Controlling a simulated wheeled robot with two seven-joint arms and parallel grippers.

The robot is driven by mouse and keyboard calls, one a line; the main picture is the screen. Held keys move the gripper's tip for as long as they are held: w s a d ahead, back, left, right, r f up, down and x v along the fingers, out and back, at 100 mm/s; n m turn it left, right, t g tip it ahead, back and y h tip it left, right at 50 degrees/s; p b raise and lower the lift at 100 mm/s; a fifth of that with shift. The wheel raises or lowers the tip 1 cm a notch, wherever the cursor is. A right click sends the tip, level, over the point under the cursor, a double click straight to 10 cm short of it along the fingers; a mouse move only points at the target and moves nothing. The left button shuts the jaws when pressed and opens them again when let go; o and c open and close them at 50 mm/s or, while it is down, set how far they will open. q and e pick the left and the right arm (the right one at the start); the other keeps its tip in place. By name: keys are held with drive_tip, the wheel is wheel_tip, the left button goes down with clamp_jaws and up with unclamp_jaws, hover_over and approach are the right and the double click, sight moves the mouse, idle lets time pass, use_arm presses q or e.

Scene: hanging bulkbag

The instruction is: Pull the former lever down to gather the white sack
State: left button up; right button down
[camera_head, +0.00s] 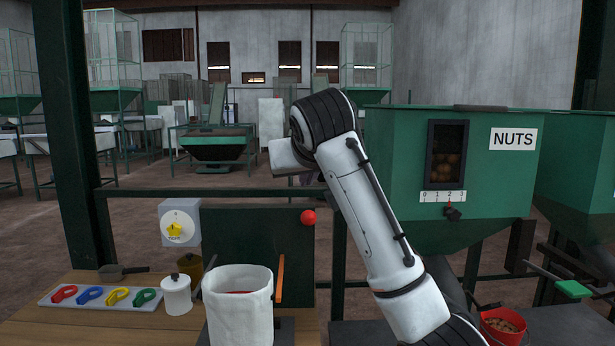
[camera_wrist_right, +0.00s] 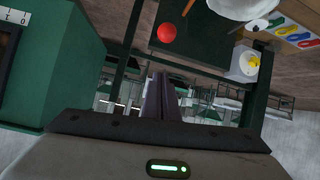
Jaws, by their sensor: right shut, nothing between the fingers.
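The white sack (camera_head: 238,308) stands open-topped on the bench, with something reddish inside; part of it shows in the right wrist view (camera_wrist_right: 240,8). A red ball knob (camera_head: 308,217) sits at the upper right of a dark green panel (camera_head: 255,235) behind the sack; it also shows in the right wrist view (camera_wrist_right: 166,33). An orange bar (camera_head: 280,278) stands upright beside the sack's right rim. My right gripper (camera_wrist_right: 160,97) is shut and empty, apart from the knob. In the head view its fingers (camera_head: 308,179) are mostly hidden by my arm, above the knob. My left gripper is out of view.
A dial box (camera_head: 180,222) stands left of the panel. A green NUTS hopper (camera_head: 390,165) stands right of my arm. A red bucket (camera_head: 503,328) is lower right.

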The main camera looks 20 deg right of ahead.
sight(307, 211)
drive_tip(key=w+f, duration=0.2)
drive_tip(key=w+d+f+p, duration=0.1)
drive_tip(key=w+f, duration=0.1)
drive_tip(key=shift+f, duration=0.4)
drive_tip(key=shift+s+f+p, duration=0.35)
drive_tip(key=shift+s+f, duration=0.2)
drive_tip(key=shift+s, duration=0.15)
drive_tip(key=shift+f, duration=0.1)
